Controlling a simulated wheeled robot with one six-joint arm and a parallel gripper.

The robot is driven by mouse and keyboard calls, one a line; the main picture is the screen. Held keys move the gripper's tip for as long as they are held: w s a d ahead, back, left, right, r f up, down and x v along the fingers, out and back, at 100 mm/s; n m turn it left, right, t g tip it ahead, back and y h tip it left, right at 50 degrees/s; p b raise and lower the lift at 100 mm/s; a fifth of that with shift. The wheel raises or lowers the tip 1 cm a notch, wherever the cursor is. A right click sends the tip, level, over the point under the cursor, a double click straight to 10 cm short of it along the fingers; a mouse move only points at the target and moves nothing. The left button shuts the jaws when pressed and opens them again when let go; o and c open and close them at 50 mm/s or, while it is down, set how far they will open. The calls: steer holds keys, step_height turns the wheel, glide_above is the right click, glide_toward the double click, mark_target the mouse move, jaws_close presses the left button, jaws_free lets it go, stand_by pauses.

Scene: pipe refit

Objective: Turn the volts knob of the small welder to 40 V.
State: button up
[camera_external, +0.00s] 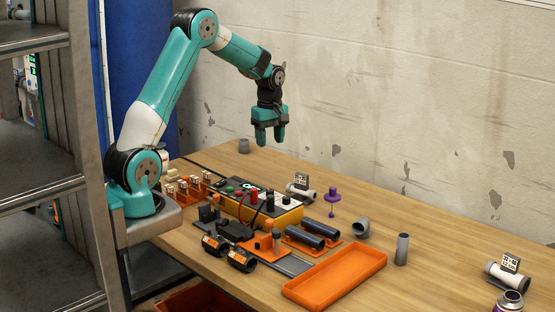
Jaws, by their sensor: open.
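The small welder (285,211) is a yellow and black box with a pale top panel, on the wooden table right of my arm's base. Its top carries a small green display (247,187), a green button (229,189) and several dark and red knobs or plugs; which one is the volts knob is too small to tell. The display reading cannot be made out. Dark cables lie at its front side. My gripper (269,143) has teal fingers, points down, is open and empty, and hangs above and behind the welder, apart from it.
An orange tray (336,277) lies at the table's front. Black pipes (305,236) rest in orange holders, near an elbow (361,228) and an upright grey pipe (402,249). A purple tool (332,197) stands behind. A metal rack (40,150) is at left. The table's right part is mostly clear.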

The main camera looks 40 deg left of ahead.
mark_target(270, 190)
step_height(270, 190, down, 16)
steer(key=shift+p, duration=0.55)
steer(key=c, duration=0.9)
